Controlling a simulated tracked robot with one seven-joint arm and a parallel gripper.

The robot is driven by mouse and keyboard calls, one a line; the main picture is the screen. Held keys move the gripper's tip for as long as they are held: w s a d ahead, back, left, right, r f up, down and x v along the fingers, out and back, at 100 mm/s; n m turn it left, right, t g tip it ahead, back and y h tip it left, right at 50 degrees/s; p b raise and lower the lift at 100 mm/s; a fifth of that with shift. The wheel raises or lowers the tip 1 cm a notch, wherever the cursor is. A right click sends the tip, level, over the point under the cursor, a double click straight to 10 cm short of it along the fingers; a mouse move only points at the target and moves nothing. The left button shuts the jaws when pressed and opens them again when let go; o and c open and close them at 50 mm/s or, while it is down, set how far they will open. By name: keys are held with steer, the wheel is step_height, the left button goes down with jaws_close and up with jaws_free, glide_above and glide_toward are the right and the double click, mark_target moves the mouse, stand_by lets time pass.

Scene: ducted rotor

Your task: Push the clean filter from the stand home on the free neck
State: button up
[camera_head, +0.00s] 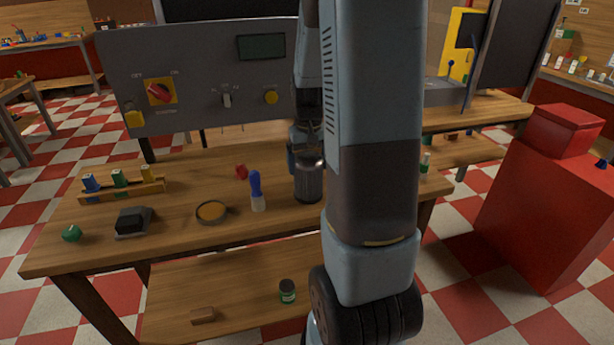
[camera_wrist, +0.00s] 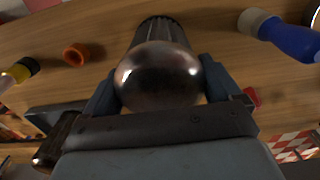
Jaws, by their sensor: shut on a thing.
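My gripper (camera_wrist: 160,82) is shut around a round, shiny domed top in the wrist view. The dome (camera_wrist: 160,70) belongs to a dark ribbed cylinder (camera_wrist: 162,32), with one finger on each side. In the head view the grey cylinder (camera_head: 308,184) is upright at the wooden table top, below my gripper (camera_head: 307,156). Whether its base touches the wood I cannot tell. I cannot tell for sure that it is the clean filter. Neither a filter stand nor a free neck can be made out for certain; my arm covers part of the table.
A blue-handled tool (camera_head: 256,190) stands close left of the cylinder. A grey control panel (camera_head: 200,80) rises behind.

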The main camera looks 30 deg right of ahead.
steer(key=shift+r, duration=0.75)
stand_by(0.4)
steer(key=shift+r, duration=2.25)
steer(key=shift+s, duration=0.1)
